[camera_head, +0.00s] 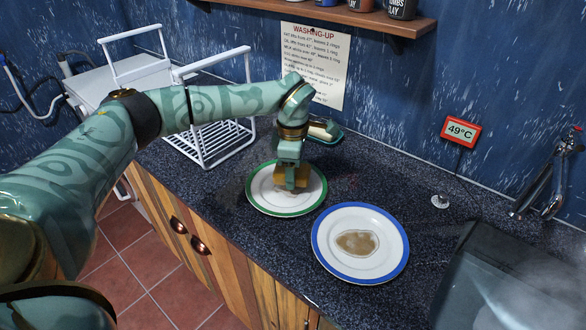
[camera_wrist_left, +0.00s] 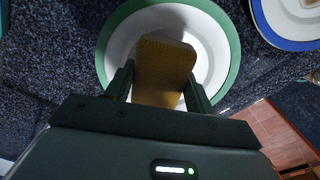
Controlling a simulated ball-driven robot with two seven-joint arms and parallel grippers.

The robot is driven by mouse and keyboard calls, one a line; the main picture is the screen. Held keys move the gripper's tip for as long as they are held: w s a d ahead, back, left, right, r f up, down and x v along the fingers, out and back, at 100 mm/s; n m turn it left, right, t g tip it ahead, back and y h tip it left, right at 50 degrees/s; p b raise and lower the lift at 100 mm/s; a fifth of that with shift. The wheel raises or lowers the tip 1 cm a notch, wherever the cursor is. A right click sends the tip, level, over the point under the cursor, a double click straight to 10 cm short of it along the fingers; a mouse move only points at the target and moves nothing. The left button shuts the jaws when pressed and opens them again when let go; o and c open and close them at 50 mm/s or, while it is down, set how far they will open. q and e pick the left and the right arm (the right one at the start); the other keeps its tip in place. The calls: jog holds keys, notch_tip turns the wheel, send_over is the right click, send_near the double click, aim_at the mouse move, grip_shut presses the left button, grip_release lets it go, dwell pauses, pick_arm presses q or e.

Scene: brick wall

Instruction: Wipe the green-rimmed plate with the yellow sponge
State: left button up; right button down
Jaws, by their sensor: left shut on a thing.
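The green-rimmed plate (camera_head: 256,198) lies flat on the dark counter in the head view. It also shows in the left wrist view (camera_wrist_left: 231,60). My left gripper (camera_head: 291,182) is above the plate, pointing down. It is shut on the yellow sponge (camera_wrist_left: 165,65), which sits between its two fingers. In the head view part of the sponge (camera_head: 304,183) shows low over the plate's right half. I cannot tell for sure whether it touches the surface. A faint brownish mark shows on the plate near the sponge. My right gripper is not in view.
A blue-rimmed plate (camera_head: 398,256) with a brown stain lies close to the right. A white rack (camera_head: 205,145) stands behind my left arm. A small green dish (camera_head: 325,135) is behind the plate. A sink (camera_head: 490,290) and tap (camera_head: 548,180) are at the right.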

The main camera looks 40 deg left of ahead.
pick_arm(q)
jog(key=shift+f, duration=0.7)
